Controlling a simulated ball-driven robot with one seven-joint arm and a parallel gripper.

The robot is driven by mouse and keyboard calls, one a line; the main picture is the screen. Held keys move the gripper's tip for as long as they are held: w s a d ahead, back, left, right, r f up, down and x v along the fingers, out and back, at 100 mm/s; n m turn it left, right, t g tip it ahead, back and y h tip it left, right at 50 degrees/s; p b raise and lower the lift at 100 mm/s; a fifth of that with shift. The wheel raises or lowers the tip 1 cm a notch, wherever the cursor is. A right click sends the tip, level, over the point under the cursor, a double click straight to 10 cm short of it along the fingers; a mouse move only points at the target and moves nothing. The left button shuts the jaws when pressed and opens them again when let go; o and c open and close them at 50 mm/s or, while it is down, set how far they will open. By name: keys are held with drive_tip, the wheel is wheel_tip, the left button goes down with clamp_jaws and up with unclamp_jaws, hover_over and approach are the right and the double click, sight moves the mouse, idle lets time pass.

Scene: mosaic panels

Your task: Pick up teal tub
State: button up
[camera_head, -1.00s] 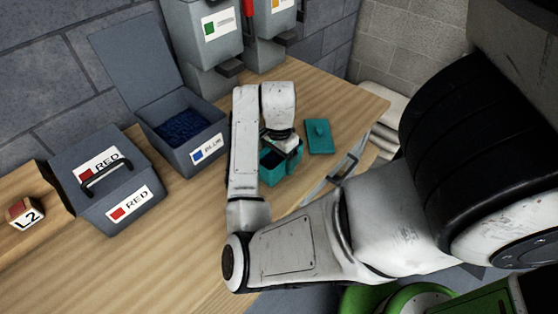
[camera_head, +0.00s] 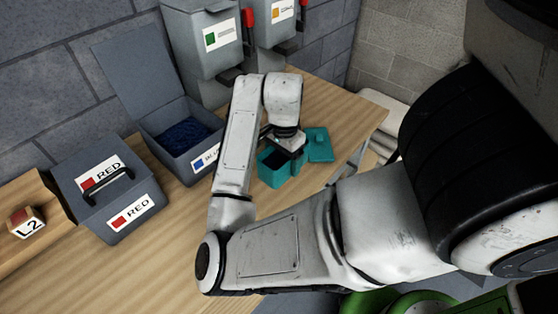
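The teal tub (camera_head: 283,176) stands open on the wooden table, and its inside looks dark. Its teal lid (camera_head: 319,146) lies on the table just behind and to the right of it. My gripper (camera_head: 287,150) is over the tub, at its far right rim. My wrist and arm hide most of the fingers, so I cannot see whether they are open or shut, or whether they touch the rim.
A grey box with an open lid (camera_head: 183,141) holds blue pieces, left of my arm. A shut grey box labelled RED (camera_head: 108,190) stands further left, beside an L2 block (camera_head: 26,223). Grey dispensers (camera_head: 205,40) stand at the back. The table's right edge is near the lid.

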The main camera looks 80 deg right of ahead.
drive_tip(key=r, duration=0.1)
drive_tip(key=s+a+r, duration=0.2)
drive_tip(key=r, duration=0.1)
drive_tip(key=shift+a+r+p, duration=0.1)
drive_tip(key=shift+a+p, duration=0.05)
drive_tip(key=shift+p, duration=0.25)
drive_tip(key=s+a+r, duration=0.3)
drive_tip(key=s+a, duration=0.3)
drive_tip(key=shift+a, duration=0.15)
